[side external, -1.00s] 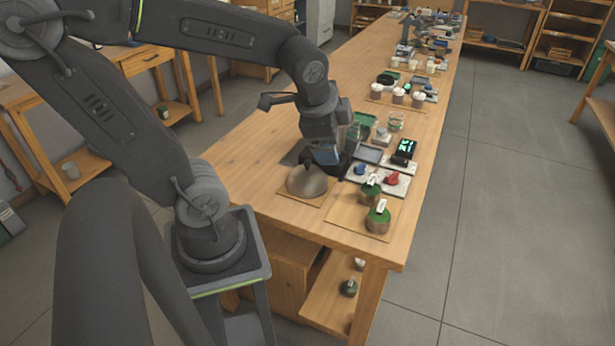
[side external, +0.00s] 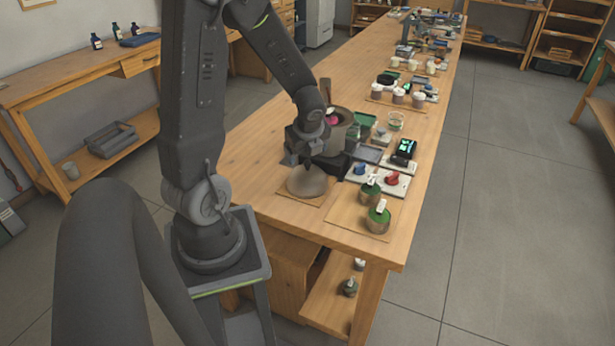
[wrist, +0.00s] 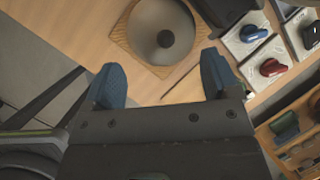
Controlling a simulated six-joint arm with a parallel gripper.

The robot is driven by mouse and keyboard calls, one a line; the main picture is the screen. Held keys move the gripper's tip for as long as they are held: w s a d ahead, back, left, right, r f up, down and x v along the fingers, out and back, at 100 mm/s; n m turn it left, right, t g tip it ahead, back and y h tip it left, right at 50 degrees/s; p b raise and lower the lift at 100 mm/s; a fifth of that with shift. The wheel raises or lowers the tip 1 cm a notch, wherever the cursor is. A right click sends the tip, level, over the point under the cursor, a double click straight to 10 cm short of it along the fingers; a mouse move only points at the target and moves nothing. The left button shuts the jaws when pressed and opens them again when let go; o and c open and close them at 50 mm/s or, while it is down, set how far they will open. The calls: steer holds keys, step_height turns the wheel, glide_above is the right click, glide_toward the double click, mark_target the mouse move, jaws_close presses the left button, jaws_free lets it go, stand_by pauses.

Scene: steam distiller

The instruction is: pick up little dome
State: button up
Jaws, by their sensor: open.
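The little dome (side external: 308,183) is a grey-brown rounded lid on a thin square wooden board (side external: 284,190) near the front of the long table. In the wrist view the dome (wrist: 148,32) shows from above with a dark round knob (wrist: 165,39) at its centre. My gripper (side external: 297,158) is just behind the dome in the side view, and its fingertips are hard to make out there. In the wrist view my gripper (wrist: 162,78) is open, with two blue fingers apart and nothing between them. The dome lies beyond the fingertips, not touched.
A round vessel (side external: 343,118) with something pink inside stands behind my gripper. White plates with a blue knob (side external: 362,168) and a red knob (side external: 392,178) are to the right.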

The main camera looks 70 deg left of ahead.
mark_target(305, 163)
steer(key=shift+d+x, duration=0.1)
steer(key=shift+x, duration=1.7)
steer(key=shift+d+x, duration=0.15)
steer(key=shift+x, duration=1.6)
steer(key=shift+s+f, duration=0.1)
steer(key=shift+s+d, duration=0.1)
steer(key=c, duration=1.2)
steer(key=shift+c, duration=0.2)
